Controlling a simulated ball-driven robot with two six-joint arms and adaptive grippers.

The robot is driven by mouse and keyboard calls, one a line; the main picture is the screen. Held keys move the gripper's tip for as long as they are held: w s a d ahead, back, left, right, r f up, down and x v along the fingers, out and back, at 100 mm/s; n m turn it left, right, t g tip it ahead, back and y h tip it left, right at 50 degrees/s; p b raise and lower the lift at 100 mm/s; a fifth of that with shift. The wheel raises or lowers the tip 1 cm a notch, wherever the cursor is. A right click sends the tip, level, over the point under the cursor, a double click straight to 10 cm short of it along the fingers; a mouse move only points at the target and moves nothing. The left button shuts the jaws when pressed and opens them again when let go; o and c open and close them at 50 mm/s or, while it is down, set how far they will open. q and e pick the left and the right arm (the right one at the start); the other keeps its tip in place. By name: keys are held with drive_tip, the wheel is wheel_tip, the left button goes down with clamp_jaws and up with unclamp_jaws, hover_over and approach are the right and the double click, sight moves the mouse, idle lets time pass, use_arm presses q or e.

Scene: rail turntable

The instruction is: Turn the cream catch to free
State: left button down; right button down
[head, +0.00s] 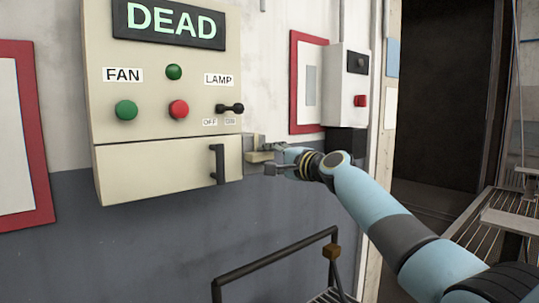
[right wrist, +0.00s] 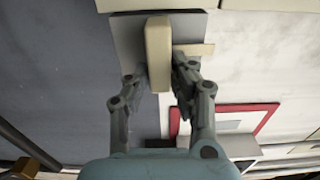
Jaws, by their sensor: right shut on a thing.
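The cream catch (head: 259,156) is a small bar on the wall, just right of the cream panel's lower door (head: 150,168). In the right wrist view the catch (right wrist: 158,50) stands lengthwise up the picture, in front of a grey plate (right wrist: 128,42). A small cream tab (right wrist: 195,50) shows beside it. My right gripper (head: 272,159) is at the catch, and its fingers (right wrist: 158,78) are on either side of the bar, shut on it. The fingers partly hide the catch in the head view. My left gripper is not in view.
The panel above carries a DEAD display (head: 170,22), a green FAN button (head: 126,110), a red button (head: 178,109) and a black LAMP lever (head: 230,108). The door has a black handle (head: 217,165). A dark rail (head: 275,262) stands below; a grey box (head: 347,88) hangs to the right.

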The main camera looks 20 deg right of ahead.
drive_tip(key=shift+f, duration=0.1)
idle(0.4)
drive_tip(key=c, duration=1.2)
unclamp_jaws()
drive_tip(key=shift+d, duration=0.1)
drive_tip(key=shift+o, duration=0.2)
drive_tip(key=shift+s, duration=0.1)
drive_tip(key=v, duration=1.2)
